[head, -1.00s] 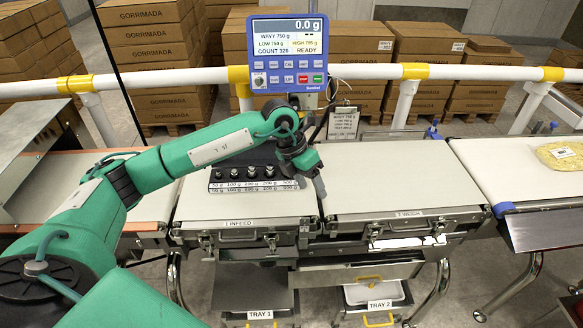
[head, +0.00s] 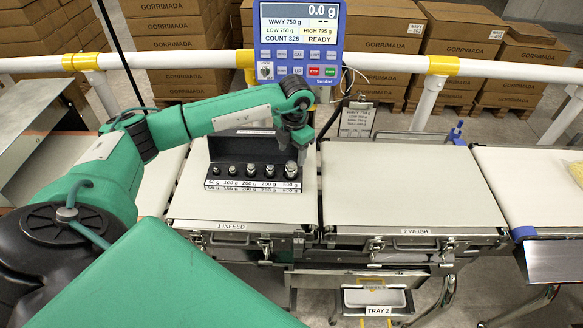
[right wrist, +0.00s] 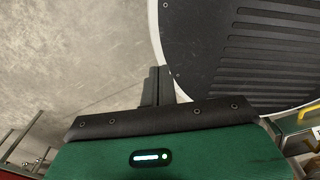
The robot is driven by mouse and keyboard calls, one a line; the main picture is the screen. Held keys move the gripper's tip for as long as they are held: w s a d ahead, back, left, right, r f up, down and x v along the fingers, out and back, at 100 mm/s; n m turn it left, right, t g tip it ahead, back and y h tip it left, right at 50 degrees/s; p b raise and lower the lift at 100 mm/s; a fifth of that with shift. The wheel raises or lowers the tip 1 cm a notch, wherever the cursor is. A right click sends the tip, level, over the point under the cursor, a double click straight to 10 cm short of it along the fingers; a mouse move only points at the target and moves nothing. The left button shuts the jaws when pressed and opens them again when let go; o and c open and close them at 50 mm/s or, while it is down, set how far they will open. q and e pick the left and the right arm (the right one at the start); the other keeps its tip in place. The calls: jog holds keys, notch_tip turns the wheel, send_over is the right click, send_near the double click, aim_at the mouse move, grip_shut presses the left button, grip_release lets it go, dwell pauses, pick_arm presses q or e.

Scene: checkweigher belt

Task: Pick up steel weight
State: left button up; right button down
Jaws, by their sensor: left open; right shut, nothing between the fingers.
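Several steel weights stand in a row in a black rack (head: 228,170) on the infeed belt, rising in size from left to right. The labels run from 50 g to 500 g, with two marked 200 g. The largest steel weight (head: 291,171) is at the right end, at the 500 g label. My left gripper (head: 301,160) points down just above and behind this weight, open; its fingertips are small, and I cannot tell whether they touch it. My right gripper (right wrist: 160,86) shows in the right wrist view, shut and empty, over the grey floor.
The weigh belt (head: 400,185) right of the rack is empty. A blue display (head: 300,40) reading 0.0 g stands behind. A white rail (head: 385,68) and stacked cartons (head: 375,50) are at the back. Tray 2 (head: 377,298) sits below the weigh belt.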

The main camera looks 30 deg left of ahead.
aim_at(292, 164)
pick_arm(q)
notch_tip(292, 164, down, 3)
jog(key=shift+r+p, duration=0.15)
jog(key=shift+p, duration=0.6)
notch_tip(292, 164, down, 3)
jog(key=shift+f+p, duration=0.2)
jog(key=shift+p, duration=0.55)
jog(key=shift+a+f, duration=0.1)
jog(key=shift+f, duration=0.3)
jog(key=c, duration=1.2)
jog(key=shift+r, duration=0.1)
grip_shut()
pick_arm(e)
jog(key=w+r, duration=0.2)
jog(key=r, duration=0.1)
jog(key=shift+w+a+r, duration=0.15)
